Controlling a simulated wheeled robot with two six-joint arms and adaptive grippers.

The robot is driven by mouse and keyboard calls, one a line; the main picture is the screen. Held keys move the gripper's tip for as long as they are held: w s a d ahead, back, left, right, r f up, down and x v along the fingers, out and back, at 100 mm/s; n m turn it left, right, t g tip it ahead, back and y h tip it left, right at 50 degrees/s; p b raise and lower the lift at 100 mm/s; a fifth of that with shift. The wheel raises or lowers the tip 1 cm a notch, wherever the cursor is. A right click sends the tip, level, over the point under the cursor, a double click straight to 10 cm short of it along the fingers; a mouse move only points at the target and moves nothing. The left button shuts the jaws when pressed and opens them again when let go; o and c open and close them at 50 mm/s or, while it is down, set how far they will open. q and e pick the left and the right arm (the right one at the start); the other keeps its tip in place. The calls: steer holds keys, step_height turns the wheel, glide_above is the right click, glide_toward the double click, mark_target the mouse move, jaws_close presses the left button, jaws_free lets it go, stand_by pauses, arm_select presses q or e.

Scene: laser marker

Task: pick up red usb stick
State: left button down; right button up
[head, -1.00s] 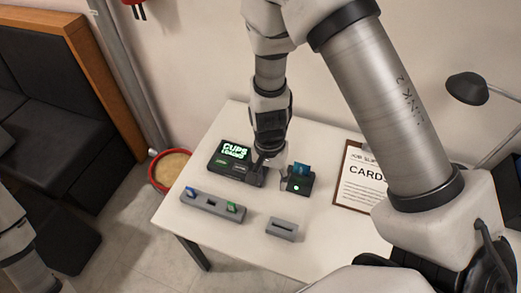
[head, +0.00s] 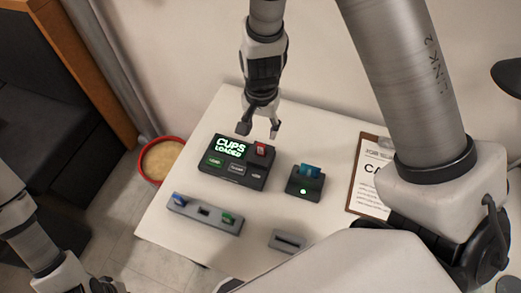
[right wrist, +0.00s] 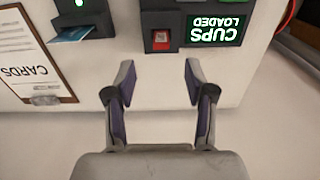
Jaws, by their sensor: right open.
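The red usb stick (head: 261,150) stands in the top right part of the dark console (head: 218,176), beside its lit green "CUPS LOADED" screen. In the right wrist view the red stick (right wrist: 161,40) sits in the console (right wrist: 181,16), ahead of and between my fingertips. My right gripper (head: 259,131) is open and empty, just behind and above the console, apart from the stick. Its two fingers (right wrist: 158,80) also show in the right wrist view. My left arm shows at the left edge, but its gripper is not visible.
A grey holder (head: 204,214) carries a blue and a green stick, with an empty-looking slot between. A small dark reader (head: 305,187) holds a blue card. A grey slotted block (head: 287,241) and a clipboard (head: 369,190) lie on the white table. A red-rimmed bin (head: 163,160) stands left.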

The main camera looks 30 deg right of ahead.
mark_target(261, 145)
step_height(261, 145, down, 2)
steer(key=shift+f+b, duration=0.15)
steer(key=shift+b, duration=0.3)
steer(key=shift+w+d+f, duration=0.1)
steer(key=shift+w+f, duration=0.1)
steer(key=shift+f, duration=0.15)
step_height(261, 145, down, 8)
steer(key=shift+w+r+b, duration=0.1)
steer(key=shift+r+b, duration=0.1)
steer(key=shift+b, duration=0.45)
arm_select(q)
steer(key=f, duration=0.3)
steer(key=shift+w+d+f, duration=0.1)
steer(key=shift+w+f, duration=0.15)
arm_select(e)
steer(key=shift+r, duration=0.1)
steer(key=c, duration=0.9)
